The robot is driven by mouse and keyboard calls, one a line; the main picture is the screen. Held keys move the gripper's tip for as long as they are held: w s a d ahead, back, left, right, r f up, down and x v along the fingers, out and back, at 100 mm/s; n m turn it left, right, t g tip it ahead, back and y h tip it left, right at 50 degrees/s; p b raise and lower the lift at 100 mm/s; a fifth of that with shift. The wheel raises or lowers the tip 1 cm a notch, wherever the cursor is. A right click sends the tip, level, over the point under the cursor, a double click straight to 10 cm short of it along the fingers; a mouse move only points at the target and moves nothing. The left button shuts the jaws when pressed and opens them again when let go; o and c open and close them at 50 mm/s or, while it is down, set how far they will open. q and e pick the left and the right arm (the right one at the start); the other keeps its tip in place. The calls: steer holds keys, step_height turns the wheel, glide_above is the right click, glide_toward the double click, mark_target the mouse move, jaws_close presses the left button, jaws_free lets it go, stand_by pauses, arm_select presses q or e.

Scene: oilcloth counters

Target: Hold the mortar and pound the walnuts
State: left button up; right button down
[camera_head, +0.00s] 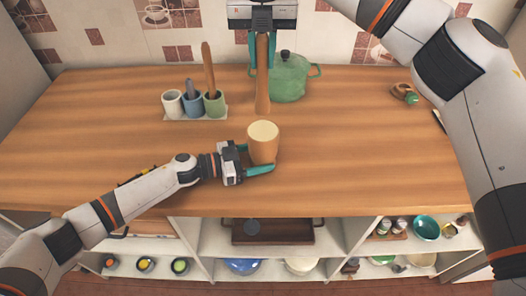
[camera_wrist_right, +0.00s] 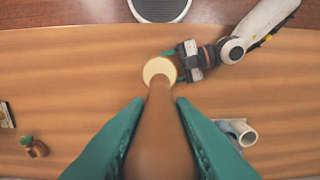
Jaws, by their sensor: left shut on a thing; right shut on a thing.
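The mortar (camera_head: 262,151) is a light wooden cup with a pale cream top, upright on the counter; its pale top also shows in the right wrist view (camera_wrist_right: 158,67). My left gripper (camera_head: 258,160) is shut on the mortar from the left, its teal fingers around the side. My right gripper (camera_head: 262,58) is shut on the brown wooden pestle (camera_head: 262,90), which hangs upright above the mortar. A gap shows between the pestle's lower end and the mortar in the head view. The pestle (camera_wrist_right: 158,135) also fills the middle of the right wrist view. I cannot make out any walnuts.
A green lidded pot (camera_head: 290,80) stands just behind and right of the pestle. A tray (camera_head: 190,118) with cups and upright utensils is at left. A small brown and green item (camera_head: 404,93) lies at right. The counter (camera_head: 350,150) right of the mortar is clear.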

stand_by(0.3)
arm_select(q)
steer(key=o, duration=0.8)
steer(key=shift+o, duration=0.2)
steer(key=shift+a, duration=0.15)
steer(key=v, duration=1.1)
steer(key=shift+s+a, duration=0.1)
steer(key=shift+a, duration=0.3)
